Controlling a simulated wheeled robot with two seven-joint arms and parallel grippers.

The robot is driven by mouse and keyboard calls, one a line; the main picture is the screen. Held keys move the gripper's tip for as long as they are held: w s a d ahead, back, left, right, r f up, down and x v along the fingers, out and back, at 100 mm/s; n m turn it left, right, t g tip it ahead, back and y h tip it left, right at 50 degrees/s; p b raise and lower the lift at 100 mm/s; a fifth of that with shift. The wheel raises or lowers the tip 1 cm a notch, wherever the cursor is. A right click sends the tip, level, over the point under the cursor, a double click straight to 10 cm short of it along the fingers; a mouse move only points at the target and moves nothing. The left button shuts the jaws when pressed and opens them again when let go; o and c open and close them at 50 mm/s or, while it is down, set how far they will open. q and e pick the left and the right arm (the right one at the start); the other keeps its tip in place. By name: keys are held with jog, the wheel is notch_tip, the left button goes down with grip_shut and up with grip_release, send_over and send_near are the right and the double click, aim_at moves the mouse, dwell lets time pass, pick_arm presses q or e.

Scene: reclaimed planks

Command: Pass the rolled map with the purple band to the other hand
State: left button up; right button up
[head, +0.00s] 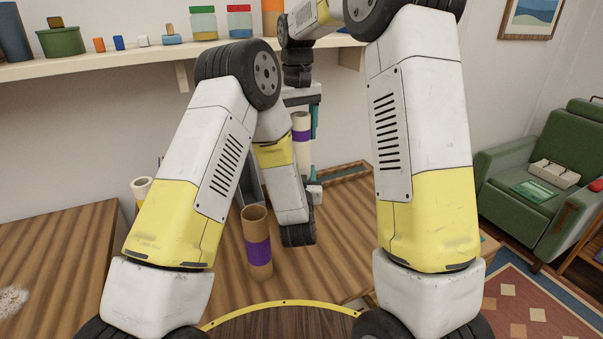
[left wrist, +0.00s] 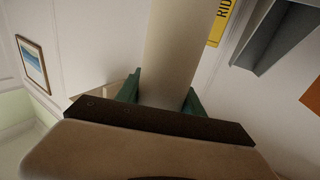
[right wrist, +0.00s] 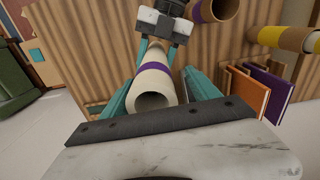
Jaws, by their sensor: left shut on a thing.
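The cream rolled map (head: 301,140) with a purple band is held upright above the table. My left gripper (head: 314,192) is shut on its lower part; in the left wrist view the cream roll (left wrist: 168,50) lies between the green fingers. My right gripper (head: 304,112) is above, pointing down at the map's upper end. In the right wrist view its teal fingers stand apart on either side of the map's open end (right wrist: 152,100), with small gaps showing. My left arm hides part of the map in the head view.
A brown cardboard tube (head: 257,262) with a purple band stands on the plank table (head: 60,235) near the front. A yellow-banded tube (right wrist: 280,37) and upright orange and purple books (right wrist: 247,98) are also there. A shelf (head: 120,62) with jars and small items runs behind.

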notch_tip(320, 180, up, 11)
jog(key=shift+r, duration=0.3)
jog(key=shift+s+d+r, duration=0.2)
jog(key=shift+r, duration=0.1)
jog(key=s+d+m+t+y, duration=0.1)
jog(key=s+d+t, duration=0.15)
jog(key=s, duration=0.45)
jog(key=s+d+m+t+y, duration=0.1)
jog(key=s+d, duration=0.3)
jog(key=s, duration=0.4)
jog(key=s+d+f+m+t, duration=0.1)
jog(key=s+d+f+t, duration=0.1)
jog(key=s+f, duration=0.6)
jog(key=s, duration=0.5)
jog(key=shift+m+t, duration=0.35)
jog(key=shift+m, duration=0.05)
